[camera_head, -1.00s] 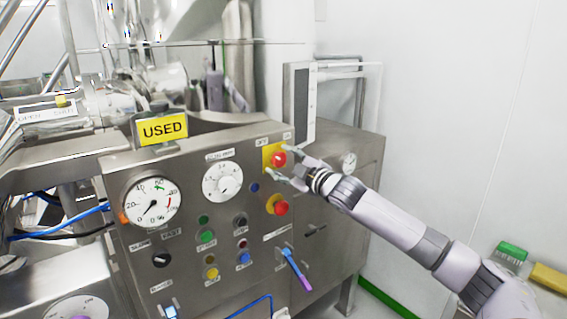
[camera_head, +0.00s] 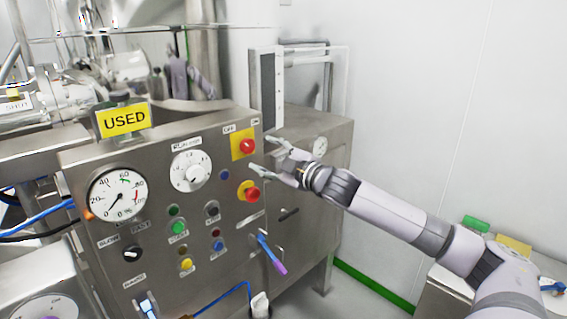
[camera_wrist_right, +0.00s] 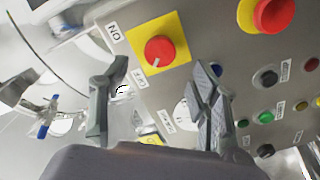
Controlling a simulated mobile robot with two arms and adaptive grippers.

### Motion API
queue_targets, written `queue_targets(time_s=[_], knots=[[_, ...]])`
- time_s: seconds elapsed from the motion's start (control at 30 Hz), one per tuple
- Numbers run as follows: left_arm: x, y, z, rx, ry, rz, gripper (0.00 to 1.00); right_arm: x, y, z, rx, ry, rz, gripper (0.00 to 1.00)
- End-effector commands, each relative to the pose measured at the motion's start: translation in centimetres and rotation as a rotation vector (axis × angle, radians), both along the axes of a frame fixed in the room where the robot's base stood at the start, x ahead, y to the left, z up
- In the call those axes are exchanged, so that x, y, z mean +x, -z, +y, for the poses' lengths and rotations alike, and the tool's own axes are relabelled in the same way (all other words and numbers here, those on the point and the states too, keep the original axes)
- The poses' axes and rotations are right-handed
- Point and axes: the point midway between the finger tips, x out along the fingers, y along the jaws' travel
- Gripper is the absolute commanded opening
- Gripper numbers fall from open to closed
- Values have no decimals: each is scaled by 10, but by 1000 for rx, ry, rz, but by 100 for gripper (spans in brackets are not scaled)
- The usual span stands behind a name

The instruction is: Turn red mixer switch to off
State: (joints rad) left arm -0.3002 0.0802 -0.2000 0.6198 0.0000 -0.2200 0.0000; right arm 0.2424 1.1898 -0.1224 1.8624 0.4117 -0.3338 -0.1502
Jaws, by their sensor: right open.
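The red mixer switch (camera_head: 246,146) is a round red knob on a yellow plate at the panel's upper right corner, below OFF and ON labels. In the right wrist view, the red switch (camera_wrist_right: 159,50) has a white mark on its lower left edge; the ON label (camera_wrist_right: 113,32) is left of the plate. My right gripper (camera_head: 261,154) is open and empty, its fingertips just right of the switch in the head view. In the wrist view its fingers (camera_wrist_right: 162,78) are spread, with the knob above the gap. No contact shows. My left gripper is out of view.
A second red knob (camera_head: 252,194) on a yellow base sits just below the switch. The steel panel (camera_head: 110,165) carries dials, several coloured buttons and a purple-tipped lever (camera_head: 272,256). A framed panel (camera_head: 268,88) stands behind.

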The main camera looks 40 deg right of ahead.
Motion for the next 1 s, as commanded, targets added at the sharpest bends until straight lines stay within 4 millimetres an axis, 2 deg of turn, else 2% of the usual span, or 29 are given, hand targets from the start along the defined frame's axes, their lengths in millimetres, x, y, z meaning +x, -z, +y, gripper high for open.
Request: queue_targets(time_s=[0.6, 1.0], knots=[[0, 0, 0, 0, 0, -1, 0, -48, 2, -4, 2, 0, 3, 56], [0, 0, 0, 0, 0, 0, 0, -56, 0, -4, 0, 0, 0, 56]])
